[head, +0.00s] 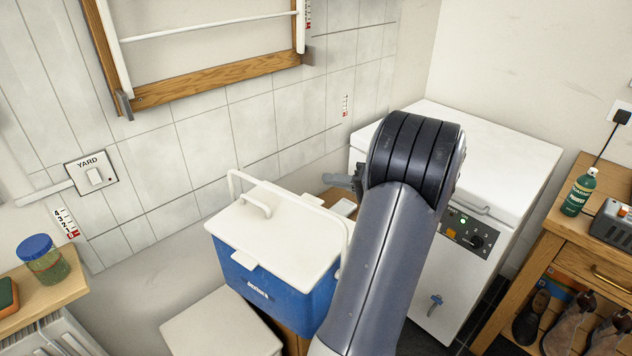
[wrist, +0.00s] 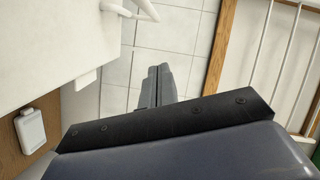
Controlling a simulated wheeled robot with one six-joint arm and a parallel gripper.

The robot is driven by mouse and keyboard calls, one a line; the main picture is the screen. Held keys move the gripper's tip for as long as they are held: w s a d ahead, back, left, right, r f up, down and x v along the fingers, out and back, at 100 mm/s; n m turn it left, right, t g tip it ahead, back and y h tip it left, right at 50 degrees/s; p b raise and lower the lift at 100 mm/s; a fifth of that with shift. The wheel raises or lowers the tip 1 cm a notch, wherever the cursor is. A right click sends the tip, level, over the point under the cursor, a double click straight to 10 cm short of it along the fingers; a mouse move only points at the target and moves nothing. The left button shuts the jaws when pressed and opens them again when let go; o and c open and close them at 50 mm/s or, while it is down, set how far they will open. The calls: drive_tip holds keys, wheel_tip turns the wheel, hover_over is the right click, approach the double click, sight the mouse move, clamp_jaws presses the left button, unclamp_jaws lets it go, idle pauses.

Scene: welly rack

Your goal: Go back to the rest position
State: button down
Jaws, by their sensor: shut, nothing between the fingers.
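My gripper (wrist: 158,86) shows in the wrist view with its two dark fingers shut together and nothing held. It points toward the tiled wall (wrist: 120,65). In the head view my arm rises through the middle, and the gripper (head: 340,181) shows only in part at the left of the bent black joint, beside the cool box. The cool box (head: 262,285) is blue with a white lid and handle, and its lid is down. My arm hides part of the cool box's right side and of the white chest appliance (head: 520,150).
A wooden-framed rack (head: 215,75) hangs on the wall. A YARD switch (head: 92,174) is at left. A jar (head: 42,262) stands on a shelf. A pale stool or box top (head: 215,325) is in front.

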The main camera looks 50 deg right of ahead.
drive_tip(key=shift+v, duration=0.8)
drive_tip(key=shift+w, duration=0.1)
